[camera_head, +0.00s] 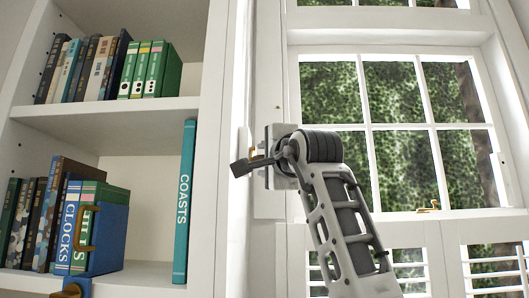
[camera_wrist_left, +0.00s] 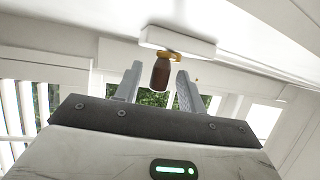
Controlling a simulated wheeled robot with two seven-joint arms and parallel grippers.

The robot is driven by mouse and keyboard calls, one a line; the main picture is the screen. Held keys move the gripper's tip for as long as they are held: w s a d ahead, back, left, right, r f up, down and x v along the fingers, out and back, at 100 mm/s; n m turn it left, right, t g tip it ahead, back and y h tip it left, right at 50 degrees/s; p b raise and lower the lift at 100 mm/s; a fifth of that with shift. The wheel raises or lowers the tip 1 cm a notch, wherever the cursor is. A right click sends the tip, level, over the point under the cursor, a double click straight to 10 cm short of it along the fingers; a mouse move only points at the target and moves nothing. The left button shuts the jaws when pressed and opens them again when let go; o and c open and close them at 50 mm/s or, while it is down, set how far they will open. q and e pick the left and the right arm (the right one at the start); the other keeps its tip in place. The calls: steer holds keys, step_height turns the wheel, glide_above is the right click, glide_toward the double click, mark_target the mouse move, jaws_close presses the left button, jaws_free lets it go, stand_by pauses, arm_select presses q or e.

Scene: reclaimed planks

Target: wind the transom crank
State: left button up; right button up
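The transom crank shows in the left wrist view as a brown handle (camera_wrist_left: 161,72) on a brass arm (camera_wrist_left: 172,56) below a white mount (camera_wrist_left: 178,41). My left gripper (camera_wrist_left: 157,82) is open, with one finger on each side of the handle and gaps visible beside it. In the head view, one arm reaches up from the lower right, its gripper (camera_head: 243,165) at the narrow wall between bookcase and window. A small brass part (camera_head: 252,150) shows there; the arm and gripper hide most of the crank. My right gripper is not in view.
A white bookcase (camera_head: 110,108) with several books stands close at left; a teal COASTS book (camera_head: 184,200) is near its edge. A paned window (camera_head: 395,130) with a brass latch (camera_head: 429,206) is at right, above shutters (camera_head: 495,270).

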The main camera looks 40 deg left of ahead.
arm_select(q)
steer(key=shift+w+a, duration=0.2)
steer(key=shift+a, duration=0.15)
jaws_close()
